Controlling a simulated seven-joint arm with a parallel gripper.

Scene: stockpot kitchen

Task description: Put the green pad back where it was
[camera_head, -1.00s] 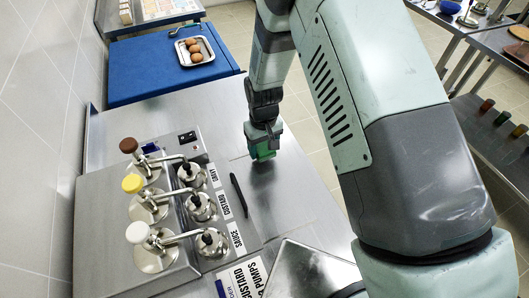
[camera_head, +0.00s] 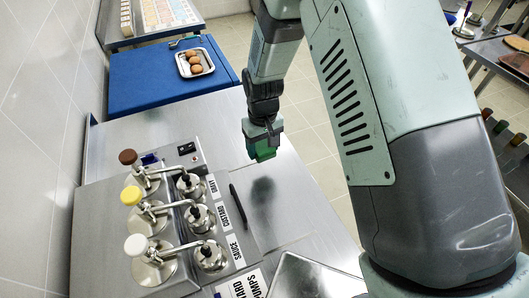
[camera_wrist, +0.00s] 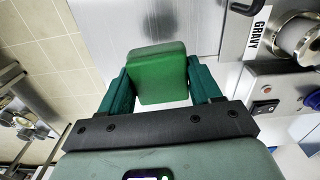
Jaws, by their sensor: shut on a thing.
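The green pad (camera_head: 263,152) is a small green block between the fingers of my gripper (camera_head: 262,147). In the wrist view the green pad (camera_wrist: 157,72) sits squarely between the two dark green fingers of my gripper (camera_wrist: 158,85), which are shut on it from both sides. In the head view the pad is held above the steel counter (camera_head: 285,215), near its right edge, with a dark shadow on the counter below it. The pad's underside and any gap to the counter are not shown directly.
A pump station with brown, yellow (camera_head: 131,197) and white knobs stands to the left, labelled gravy, custard and sauce. A blue board (camera_head: 150,85) with a tray of eggs (camera_head: 195,57) is behind. Counter right of the bar is clear.

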